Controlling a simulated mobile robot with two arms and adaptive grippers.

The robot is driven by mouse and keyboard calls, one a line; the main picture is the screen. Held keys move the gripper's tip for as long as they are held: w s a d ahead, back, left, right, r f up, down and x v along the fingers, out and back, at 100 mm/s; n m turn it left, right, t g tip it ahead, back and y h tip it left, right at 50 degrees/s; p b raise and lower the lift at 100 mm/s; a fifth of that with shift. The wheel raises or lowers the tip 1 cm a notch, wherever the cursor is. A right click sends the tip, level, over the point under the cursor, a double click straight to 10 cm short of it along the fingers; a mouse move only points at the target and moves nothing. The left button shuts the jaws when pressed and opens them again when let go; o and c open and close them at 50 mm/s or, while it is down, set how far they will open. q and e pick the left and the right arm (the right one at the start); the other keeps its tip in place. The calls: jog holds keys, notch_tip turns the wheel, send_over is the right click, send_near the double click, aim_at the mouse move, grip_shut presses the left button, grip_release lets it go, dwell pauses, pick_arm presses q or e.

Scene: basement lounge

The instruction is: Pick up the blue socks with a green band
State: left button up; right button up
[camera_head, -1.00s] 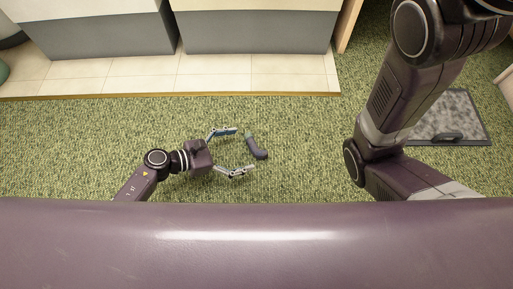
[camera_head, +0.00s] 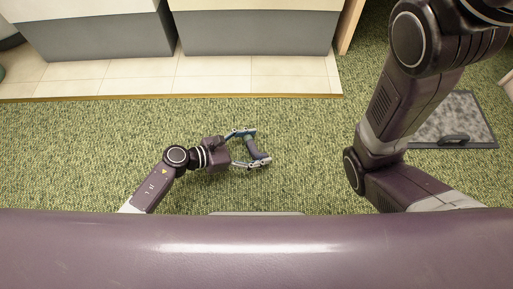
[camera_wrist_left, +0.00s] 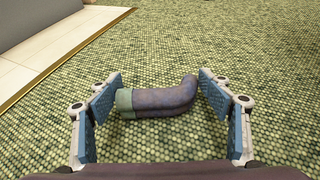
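The blue sock (camera_wrist_left: 160,100), bent near its right end and with a green band at its left end, lies on the green carpet in the left wrist view. It also shows in the head view (camera_head: 252,149). My left gripper (camera_wrist_left: 160,105) is open, its blue-padded fingers on either side of the sock's two ends. The left finger is close to the green band and the right finger is close to the bent end; I cannot tell if either touches. In the head view the left gripper (camera_head: 261,147) reaches around the sock. My right gripper is out of view.
Grey and white cabinets (camera_head: 255,30) stand at the back on a tiled strip (camera_head: 258,82) with a wooden edge. A grey mat or tray (camera_head: 462,115) with a dark handle lies at the right, behind my right arm. Carpet around the sock is clear.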

pick_arm(q)
jog(key=c, duration=0.5)
jog(key=shift+r, duration=0.1)
jog(key=shift+c, duration=0.2)
